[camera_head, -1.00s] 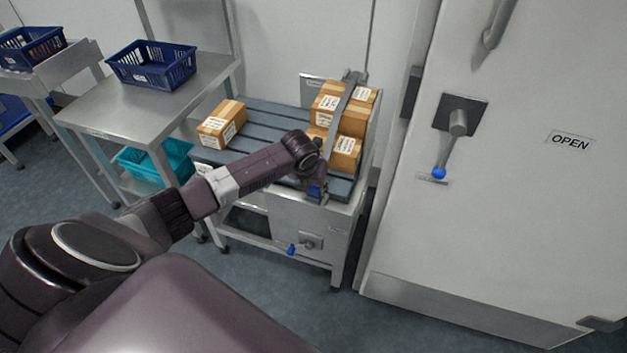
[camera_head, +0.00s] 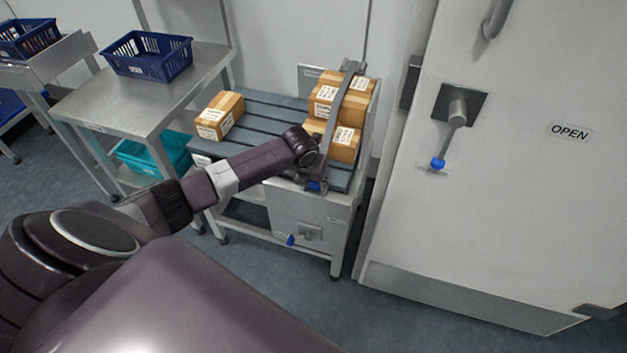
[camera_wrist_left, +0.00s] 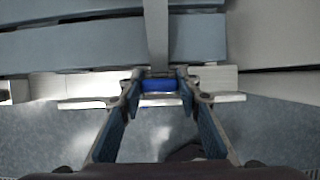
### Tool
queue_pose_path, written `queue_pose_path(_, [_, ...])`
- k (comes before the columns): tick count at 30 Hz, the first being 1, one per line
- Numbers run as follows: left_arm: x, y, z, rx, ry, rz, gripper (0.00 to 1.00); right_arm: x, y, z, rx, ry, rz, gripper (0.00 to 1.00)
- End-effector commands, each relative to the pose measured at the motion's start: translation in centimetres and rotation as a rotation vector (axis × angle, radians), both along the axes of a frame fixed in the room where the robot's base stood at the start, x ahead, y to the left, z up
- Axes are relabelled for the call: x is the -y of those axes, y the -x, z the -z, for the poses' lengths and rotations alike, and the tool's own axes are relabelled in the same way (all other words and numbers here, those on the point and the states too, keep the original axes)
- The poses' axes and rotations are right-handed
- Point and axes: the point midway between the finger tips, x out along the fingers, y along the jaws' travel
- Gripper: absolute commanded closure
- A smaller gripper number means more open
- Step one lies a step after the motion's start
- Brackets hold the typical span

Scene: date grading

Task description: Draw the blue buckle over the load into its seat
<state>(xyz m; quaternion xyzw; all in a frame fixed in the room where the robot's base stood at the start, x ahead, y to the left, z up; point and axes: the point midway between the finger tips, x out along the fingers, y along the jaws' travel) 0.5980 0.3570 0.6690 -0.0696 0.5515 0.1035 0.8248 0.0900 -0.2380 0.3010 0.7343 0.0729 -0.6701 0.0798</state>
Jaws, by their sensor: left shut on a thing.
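The blue buckle (camera_head: 313,186) is at the front edge of the slatted stand, at the lower end of a grey strap (camera_head: 341,103). The strap runs from the back of the stand over the stacked cartons (camera_head: 328,97). My left gripper (camera_wrist_left: 159,86) is shut on the buckle, which shows between its fingertips in the left wrist view (camera_wrist_left: 159,85). In that view the strap leads straight away over the slats. The seat is hidden or too small to make out. My right gripper is not in view.
A single carton (camera_head: 220,114) lies on the left of the slatted top (camera_head: 262,110). A lever with a blue knob (camera_head: 291,240) is on the stand's front. A steel table (camera_head: 120,95) with a blue basket (camera_head: 147,56) stands left. A door marked OPEN (camera_head: 510,200) is at right.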

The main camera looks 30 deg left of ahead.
Motion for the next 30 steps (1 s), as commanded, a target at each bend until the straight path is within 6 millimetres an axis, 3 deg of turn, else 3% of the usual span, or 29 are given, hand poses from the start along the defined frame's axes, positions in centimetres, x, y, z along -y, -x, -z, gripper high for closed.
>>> queue_pose_path(2, [0.0, 0.0, 0.0, 0.001, 0.000, 0.000, 0.95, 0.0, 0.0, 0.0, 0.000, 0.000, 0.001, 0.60])
queue_pose_path(3, [0.0, 0.0, 0.0, 0.001, 0.000, 0.000, 0.67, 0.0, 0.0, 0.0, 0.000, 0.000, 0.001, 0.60])
queue_pose_path(8, [0.0, 0.0, -0.1, 0.001, 0.000, 0.000, 0.49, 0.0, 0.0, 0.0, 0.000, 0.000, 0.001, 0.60])
queue_pose_path(20, [0.0, 0.1, -0.5, 0.001, 0.000, 0.000, 0.48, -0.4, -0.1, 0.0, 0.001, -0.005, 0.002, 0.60])
queue_pose_path(30, [0.5, 2.0, -5.4, 0.004, -0.002, 0.002, 0.48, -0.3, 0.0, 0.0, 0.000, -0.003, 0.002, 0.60])
